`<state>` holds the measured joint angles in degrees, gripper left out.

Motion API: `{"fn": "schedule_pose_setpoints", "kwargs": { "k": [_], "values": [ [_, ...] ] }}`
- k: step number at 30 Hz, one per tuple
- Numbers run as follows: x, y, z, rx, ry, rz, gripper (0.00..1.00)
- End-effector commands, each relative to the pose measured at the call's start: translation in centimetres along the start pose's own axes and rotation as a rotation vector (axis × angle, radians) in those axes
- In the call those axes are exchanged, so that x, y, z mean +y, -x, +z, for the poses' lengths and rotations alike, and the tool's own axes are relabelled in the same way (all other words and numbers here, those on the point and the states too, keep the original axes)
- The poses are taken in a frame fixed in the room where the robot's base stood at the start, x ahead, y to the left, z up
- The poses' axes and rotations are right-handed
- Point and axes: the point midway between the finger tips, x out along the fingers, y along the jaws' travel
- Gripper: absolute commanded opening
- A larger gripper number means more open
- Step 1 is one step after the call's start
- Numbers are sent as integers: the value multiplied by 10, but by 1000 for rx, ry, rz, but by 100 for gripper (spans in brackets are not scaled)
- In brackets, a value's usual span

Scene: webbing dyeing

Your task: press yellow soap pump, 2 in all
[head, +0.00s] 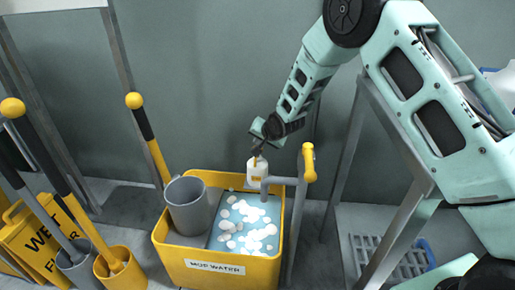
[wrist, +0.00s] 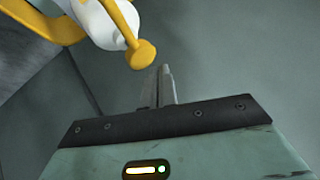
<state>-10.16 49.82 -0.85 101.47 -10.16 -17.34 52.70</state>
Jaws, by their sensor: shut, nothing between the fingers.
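The white soap bottle (head: 257,172) stands at the far rim of the yellow mop bucket in the head view. Its yellow pump is small there and partly hidden by my gripper (head: 257,151), which is just above the bottle. In the wrist view the white bottle (wrist: 92,22) is at the upper left, cut off by the frame edge. A yellow part with a round end (wrist: 140,54), seemingly the pump, crosses in front of it. My gripper (wrist: 161,70) is shut and empty, its fingertips close beside that round end; I cannot tell whether they touch.
The yellow bucket (head: 164,238) holds a grey cup (head: 188,208) and water with pale pieces. A grey post with a yellow handle (head: 308,162) stands right of the bottle. Yellow-topped poles (head: 134,101) stand left; a metal rack (head: 352,160) stands right.

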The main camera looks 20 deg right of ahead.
Motion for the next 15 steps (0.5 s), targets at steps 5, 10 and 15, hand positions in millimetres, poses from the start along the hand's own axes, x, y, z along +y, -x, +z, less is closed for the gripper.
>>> {"fn": "schedule_pose_setpoints", "kwargs": {
  "k": [5, 10, 15],
  "values": [
    [4, -5, 4, -1, 0, 0, 0],
    [3, -5, 4, 0, 1, 0, 0],
    [3, -5, 4, 0, 1, 0, 0]
  ]
}}
